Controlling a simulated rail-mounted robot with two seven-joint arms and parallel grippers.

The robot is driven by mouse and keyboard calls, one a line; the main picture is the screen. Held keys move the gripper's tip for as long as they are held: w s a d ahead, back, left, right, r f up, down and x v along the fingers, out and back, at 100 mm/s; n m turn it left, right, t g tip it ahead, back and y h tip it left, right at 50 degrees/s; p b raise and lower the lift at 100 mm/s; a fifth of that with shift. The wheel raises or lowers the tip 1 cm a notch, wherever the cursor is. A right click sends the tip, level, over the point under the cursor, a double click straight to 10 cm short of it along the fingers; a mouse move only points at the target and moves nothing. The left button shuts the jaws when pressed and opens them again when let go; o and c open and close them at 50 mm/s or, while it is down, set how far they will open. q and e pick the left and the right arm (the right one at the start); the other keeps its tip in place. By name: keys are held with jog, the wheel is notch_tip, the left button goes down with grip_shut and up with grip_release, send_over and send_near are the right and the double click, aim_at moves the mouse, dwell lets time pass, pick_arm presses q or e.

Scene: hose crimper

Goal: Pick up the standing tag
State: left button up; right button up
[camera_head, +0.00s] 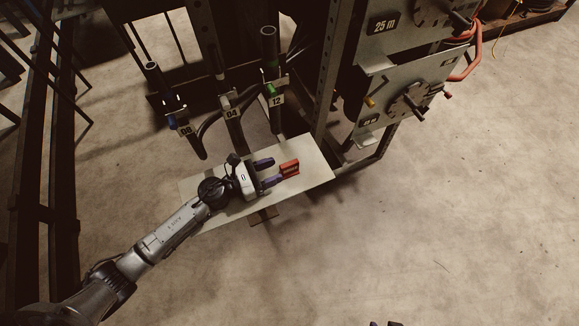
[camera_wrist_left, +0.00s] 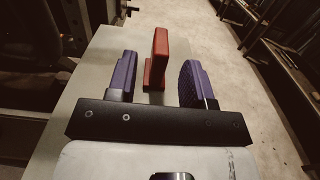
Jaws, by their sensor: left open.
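The standing tag (camera_head: 289,168) is a small red piece standing upright on a light grey shelf plate (camera_head: 312,174). My left gripper (camera_head: 269,172) is open over the plate, its two purple fingers pointing at the tag. In the left wrist view the red tag (camera_wrist_left: 158,57) stands just beyond the fingertips, roughly midway between the open fingers (camera_wrist_left: 158,80). The gripper appears not to touch it. The tag's lower part shows as a wider red foot in the wrist view. My right gripper is not clearly identifiable; only tiny dark tips show at the bottom edge of the head view.
Behind the plate stand hose holders labelled 08 (camera_head: 185,130), 04 (camera_head: 232,114) and 12 (camera_head: 276,100), with dark hoses. A perforated metal post (camera_head: 335,70) and a crimper panel (camera_head: 400,95) rise at the plate's right back. The floor to the right is open.

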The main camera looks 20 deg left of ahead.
aim_at(289, 163)
pick_arm(q)
jog(key=shift+x, duration=2.8)
jog(key=shift+f, duration=0.1)
jog(key=shift+c, duration=0.4)
grip_shut()
